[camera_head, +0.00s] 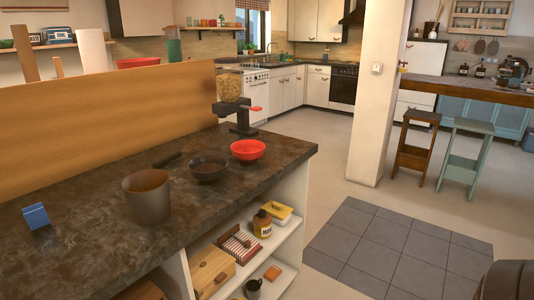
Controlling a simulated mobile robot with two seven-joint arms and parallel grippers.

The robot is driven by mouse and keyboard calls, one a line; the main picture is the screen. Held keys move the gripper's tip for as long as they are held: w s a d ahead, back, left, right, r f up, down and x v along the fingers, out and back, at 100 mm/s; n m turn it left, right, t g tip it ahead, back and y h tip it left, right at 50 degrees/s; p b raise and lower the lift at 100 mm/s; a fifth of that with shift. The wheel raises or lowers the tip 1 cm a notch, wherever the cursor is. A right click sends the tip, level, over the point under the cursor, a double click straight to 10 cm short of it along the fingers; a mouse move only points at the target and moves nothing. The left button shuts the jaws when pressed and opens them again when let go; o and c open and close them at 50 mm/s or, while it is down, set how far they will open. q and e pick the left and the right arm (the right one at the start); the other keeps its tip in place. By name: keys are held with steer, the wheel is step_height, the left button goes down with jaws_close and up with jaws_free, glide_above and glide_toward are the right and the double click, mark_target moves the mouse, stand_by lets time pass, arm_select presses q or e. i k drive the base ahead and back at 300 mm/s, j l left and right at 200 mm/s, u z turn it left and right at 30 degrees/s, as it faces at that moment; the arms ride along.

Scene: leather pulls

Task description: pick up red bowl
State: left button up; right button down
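A red bowl (247,150) sits upright on the dark stone-look counter (95,242), near its right end. It stands just right of a dark bowl or pan (208,169) and in front of a dispenser. Neither of my grippers is in view, and nothing is touching the bowl.
A brown pot (148,198) and a small blue block (36,216) stand left of the bowl. A dispenser (235,105) stands behind it. A wooden panel (100,125) rises along the back. Open shelves below hold jars and boxes. Stools (416,140) stand right; the tiled floor is clear.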

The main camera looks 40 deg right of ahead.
mark_target(248, 154)
steer(key=l+z, duration=0.1)
steer(key=z, duration=0.25)
steer(key=l+z, duration=0.1)
steer(key=z, duration=0.25)
steer(key=l+z, duration=0.1)
steer(key=z, duration=0.25)
steer(key=k, duration=0.05)
